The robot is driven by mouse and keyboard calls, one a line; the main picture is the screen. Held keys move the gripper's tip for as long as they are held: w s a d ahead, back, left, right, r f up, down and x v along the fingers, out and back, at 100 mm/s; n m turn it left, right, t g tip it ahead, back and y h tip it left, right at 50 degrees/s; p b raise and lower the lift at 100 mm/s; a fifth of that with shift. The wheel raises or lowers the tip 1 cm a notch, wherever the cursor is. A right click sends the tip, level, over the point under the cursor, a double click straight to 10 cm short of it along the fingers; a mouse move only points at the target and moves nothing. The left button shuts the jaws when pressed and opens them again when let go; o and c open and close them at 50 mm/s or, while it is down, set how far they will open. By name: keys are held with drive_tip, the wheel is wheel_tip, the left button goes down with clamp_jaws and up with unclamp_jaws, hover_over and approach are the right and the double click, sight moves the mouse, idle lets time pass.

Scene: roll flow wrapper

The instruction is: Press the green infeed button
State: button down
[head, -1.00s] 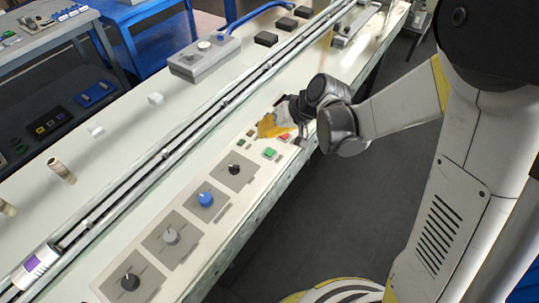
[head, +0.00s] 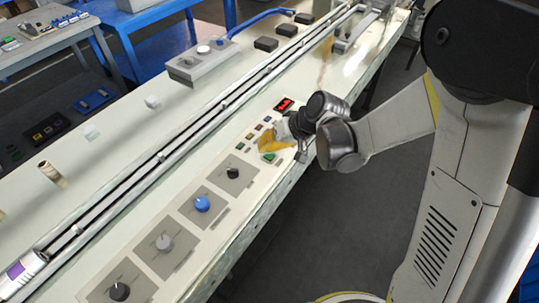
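The green button (head: 269,157) sits on the control panel (head: 225,215) along the near edge of the long machine table. Part of it shows just below my gripper (head: 271,145). The yellow fingers of my gripper are right above or beside the green button in the picture. I cannot tell whether they touch it. The fingers are small and partly hidden by the wrist, so their opening does not show. Smaller buttons (head: 245,140) lie to the left of my gripper.
A lit red display (head: 284,104) is behind my gripper. A blue knob (head: 201,203) and several black or grey knobs run along the panel toward the front left. Metal rails (head: 190,137) run along the table. A grey control box (head: 203,61) stands beyond them.

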drive_tip(key=shift+f, duration=0.15)
idle(0.8)
drive_tip(key=shift+f+b, duration=0.35)
drive_tip(key=shift+b, duration=0.15)
